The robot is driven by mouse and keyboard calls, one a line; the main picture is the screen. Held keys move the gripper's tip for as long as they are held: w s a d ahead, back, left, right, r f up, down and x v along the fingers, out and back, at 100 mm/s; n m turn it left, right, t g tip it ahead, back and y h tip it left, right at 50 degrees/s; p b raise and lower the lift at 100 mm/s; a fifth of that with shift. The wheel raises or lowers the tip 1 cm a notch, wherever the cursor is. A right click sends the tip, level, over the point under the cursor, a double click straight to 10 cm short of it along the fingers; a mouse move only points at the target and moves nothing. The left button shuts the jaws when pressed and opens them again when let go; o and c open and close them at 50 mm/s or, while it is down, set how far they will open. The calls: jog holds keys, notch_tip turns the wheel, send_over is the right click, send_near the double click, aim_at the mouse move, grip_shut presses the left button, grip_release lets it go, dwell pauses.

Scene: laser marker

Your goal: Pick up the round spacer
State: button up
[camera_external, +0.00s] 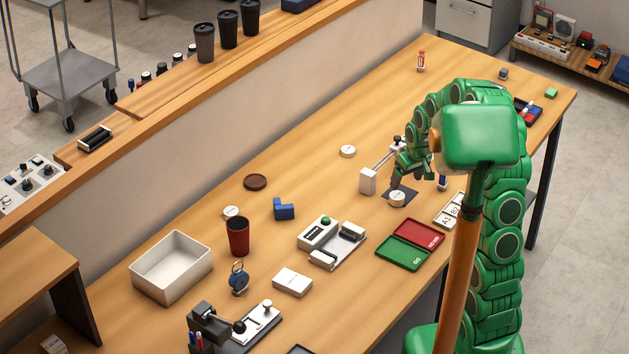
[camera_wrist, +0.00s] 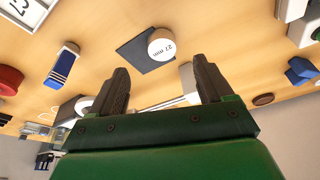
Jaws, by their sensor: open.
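A white round spacer marked "27 mm" (camera_wrist: 161,46) sits on a dark square plate (camera_wrist: 134,50) in the wrist view. The spacer (camera_external: 397,199) also shows in the external view, at the plate's near edge. My gripper (camera_wrist: 160,70) is open and empty, its two dark fingers apart on either side below the spacer in the wrist view. In the external view my gripper (camera_external: 402,178) hangs over the plate, close to the spacer; I cannot tell the exact height gap.
A white post with a horizontal arm (camera_external: 368,181) stands left of the plate. Green and red trays (camera_external: 403,254) lie in front, with label cards (camera_external: 449,211) beside them. A white-grey device (camera_external: 332,243), blue block (camera_external: 284,209) and white bin (camera_external: 171,268) stand further left.

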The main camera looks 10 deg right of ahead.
aim_at(397, 195)
jog(key=shift+w+a+x, duration=0.1)
jog(key=shift+x, duration=2.05)
jog(key=shift+w+a+x, duration=0.1)
jog(key=shift+a+x, duration=0.05)
jog(key=shift+x, duration=2)
jog(key=shift+r, duration=0.1)
jog(key=c, duration=1.2)
